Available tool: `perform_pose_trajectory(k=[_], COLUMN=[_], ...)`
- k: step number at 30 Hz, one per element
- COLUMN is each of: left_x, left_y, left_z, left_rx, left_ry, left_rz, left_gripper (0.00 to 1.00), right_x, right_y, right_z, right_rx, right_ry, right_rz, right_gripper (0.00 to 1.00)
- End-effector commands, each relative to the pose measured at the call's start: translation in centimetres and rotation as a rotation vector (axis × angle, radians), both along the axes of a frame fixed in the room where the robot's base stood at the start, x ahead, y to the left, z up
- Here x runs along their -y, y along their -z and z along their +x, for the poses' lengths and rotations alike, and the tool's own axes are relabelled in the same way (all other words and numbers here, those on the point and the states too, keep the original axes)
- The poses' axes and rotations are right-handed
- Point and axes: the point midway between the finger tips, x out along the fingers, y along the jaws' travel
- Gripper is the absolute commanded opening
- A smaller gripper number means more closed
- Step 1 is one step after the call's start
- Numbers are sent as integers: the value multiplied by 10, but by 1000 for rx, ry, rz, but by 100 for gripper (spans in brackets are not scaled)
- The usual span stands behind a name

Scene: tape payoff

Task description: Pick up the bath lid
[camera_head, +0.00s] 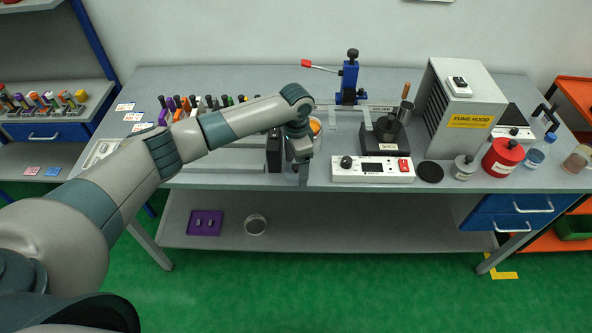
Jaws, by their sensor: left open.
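A flat black disc (430,171), which looks like the bath lid, lies on the grey bench right of a white control box (372,169). A black unit with a dark pot (388,132) stands behind the control box. My left arm reaches in from the left across the bench. My left gripper (302,176) points down near the bench's front edge, left of the control box and well apart from the disc. It is open, and I see nothing held in it. The wrist hides part of the bench behind it. My right gripper is out of view.
A small grey lidded pot (464,167), a red can (502,157) and a blue-labelled bottle (540,150) stand right of the disc. The fume hood (462,105) rises behind. A blue press (349,80) with a red-ended lever stands at the back.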

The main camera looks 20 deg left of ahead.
Motion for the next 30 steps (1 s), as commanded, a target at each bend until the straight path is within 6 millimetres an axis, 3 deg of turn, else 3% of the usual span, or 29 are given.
perform_pose_trajectory(k=[9,15,30], left_x=[0,0,0], left_y=[0,0,-6], left_z=[0,0,0], left_rx=[0,0,1], left_ry=[0,0,0], left_rz=[0,0,-1], left_gripper=[78,34,33], right_x=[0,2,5], right_y=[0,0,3], right_z=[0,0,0], right_rx=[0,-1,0], right_ry=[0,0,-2], right_rz=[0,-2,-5], right_gripper=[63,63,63])
